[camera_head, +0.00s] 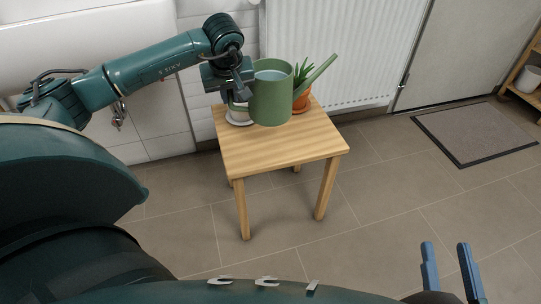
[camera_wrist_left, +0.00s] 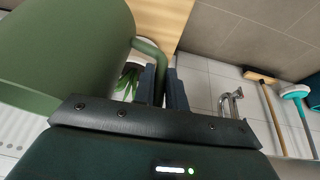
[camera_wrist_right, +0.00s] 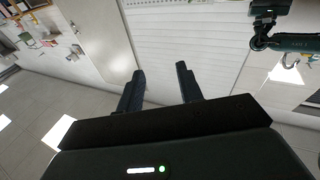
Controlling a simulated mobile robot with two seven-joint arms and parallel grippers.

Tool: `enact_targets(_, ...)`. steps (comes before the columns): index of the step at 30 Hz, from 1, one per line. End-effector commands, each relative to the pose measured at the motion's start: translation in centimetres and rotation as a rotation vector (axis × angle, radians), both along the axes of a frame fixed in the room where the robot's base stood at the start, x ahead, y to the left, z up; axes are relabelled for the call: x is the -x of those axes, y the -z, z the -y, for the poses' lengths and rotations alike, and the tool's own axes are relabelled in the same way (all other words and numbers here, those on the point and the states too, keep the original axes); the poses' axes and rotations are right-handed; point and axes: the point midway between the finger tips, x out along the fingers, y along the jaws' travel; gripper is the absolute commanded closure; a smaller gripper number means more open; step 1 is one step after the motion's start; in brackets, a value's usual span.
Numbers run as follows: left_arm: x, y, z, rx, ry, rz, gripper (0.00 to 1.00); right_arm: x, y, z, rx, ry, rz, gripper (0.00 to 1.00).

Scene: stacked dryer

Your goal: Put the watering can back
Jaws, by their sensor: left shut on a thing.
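The green watering can (camera_head: 271,95) is upright over the back of the small wooden table (camera_head: 280,148), with its spout pointing right. I cannot tell whether its base touches the table. My left gripper (camera_head: 241,96) is shut on the can's handle, at its left side. In the left wrist view the can's body (camera_wrist_left: 60,50) fills the upper left, and the handle (camera_wrist_left: 150,52) runs between the fingers. My right gripper (camera_head: 452,272) is open and empty at the lower right, over the floor; its spread fingers also show in the right wrist view (camera_wrist_right: 160,88).
A potted plant in an orange pot (camera_head: 302,98) stands behind the can, and a white pot (camera_head: 239,115) stands at the table's back left. A radiator (camera_head: 335,50) is behind the table. A doormat (camera_head: 475,133) lies right; the floor between is clear.

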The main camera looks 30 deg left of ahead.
Motion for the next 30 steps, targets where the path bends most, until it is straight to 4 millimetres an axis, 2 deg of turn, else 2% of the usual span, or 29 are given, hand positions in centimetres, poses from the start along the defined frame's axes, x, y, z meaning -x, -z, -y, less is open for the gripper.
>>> enact_targets(1, -0.2, 0.7, 0.0, 0.002, -0.001, 0.014, 1.00, 0.1, 0.7, -0.1, -0.004, -0.004, 0.013, 0.64)
enact_targets(10, -0.2, 2.7, 0.0, 0.002, -0.001, 0.012, 1.00, 0.3, 0.6, -0.2, -0.023, -0.015, 0.042, 0.64)
enact_targets(17, -0.2, 6.5, 0.0, 0.002, -0.002, 0.010, 1.00, 0.2, 0.6, -0.4, -0.055, -0.033, 0.060, 0.64)
enact_targets(25, -0.2, 8.7, 0.0, 0.002, -0.001, 0.012, 1.00, -0.3, -0.6, -0.3, -0.049, -0.038, 0.144, 0.64)
enact_targets(30, -0.2, 10.9, 0.0, 0.002, -0.002, 0.010, 1.00, -0.7, -1.8, -0.1, -0.038, -0.042, 0.241, 0.64)
